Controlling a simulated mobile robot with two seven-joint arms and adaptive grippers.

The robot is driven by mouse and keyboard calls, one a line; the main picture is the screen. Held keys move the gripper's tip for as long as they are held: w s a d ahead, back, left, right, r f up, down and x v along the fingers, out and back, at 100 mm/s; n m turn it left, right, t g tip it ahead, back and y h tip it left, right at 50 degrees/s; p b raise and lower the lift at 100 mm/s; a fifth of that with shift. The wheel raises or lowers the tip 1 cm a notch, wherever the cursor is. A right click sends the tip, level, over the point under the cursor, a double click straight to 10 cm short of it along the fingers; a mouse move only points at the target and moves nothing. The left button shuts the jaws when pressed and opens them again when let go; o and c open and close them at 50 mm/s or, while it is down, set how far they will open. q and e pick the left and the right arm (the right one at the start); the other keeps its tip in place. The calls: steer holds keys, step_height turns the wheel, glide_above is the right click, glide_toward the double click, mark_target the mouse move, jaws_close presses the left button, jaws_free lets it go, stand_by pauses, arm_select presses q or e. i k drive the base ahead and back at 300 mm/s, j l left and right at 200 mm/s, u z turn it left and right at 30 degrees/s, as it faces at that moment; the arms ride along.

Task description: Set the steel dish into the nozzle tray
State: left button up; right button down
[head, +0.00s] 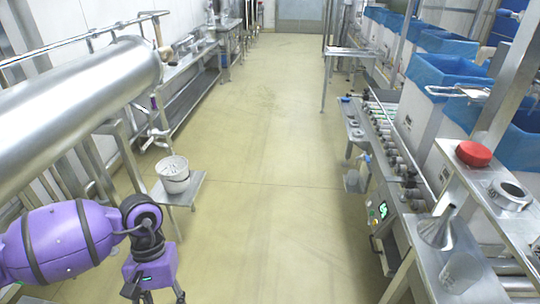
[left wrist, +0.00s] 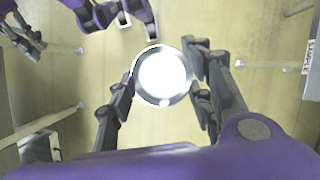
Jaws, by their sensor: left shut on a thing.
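The steel dish (left wrist: 163,76) is a round, shiny, bright vessel in the middle of the left wrist view. My left gripper (left wrist: 163,90) is shut on it, with a dark finger on each side of its rim. In the head view my left gripper (head: 152,296) shows only in part at the bottom edge, and the dish is out of the frame. I cannot surely make out the nozzle tray in either view. My right gripper is not clearly seen.
A white bucket (head: 173,174) stands on a small steel table at left. Blue-lined bins (head: 446,72) stand behind. The floor aisle (head: 270,150) is clear.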

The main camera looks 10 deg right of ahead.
mark_target(474, 93)
steer(key=i+l+z, duration=0.2)
steer(key=i, duration=1.15)
steer(key=i+j+z, duration=0.1)
steer(key=i+z, duration=0.25)
steer(key=i+j+z, duration=0.1)
steer(key=z, duration=0.3)
steer(key=i+j+z, duration=0.15)
steer(key=j+z, duration=0.3)
steer(key=z, duration=0.35)
steer(key=j+z, duration=0.15)
steer(key=z, duration=0.3)
steer(key=i+j+z, duration=0.1)
steer(key=z, duration=0.35)
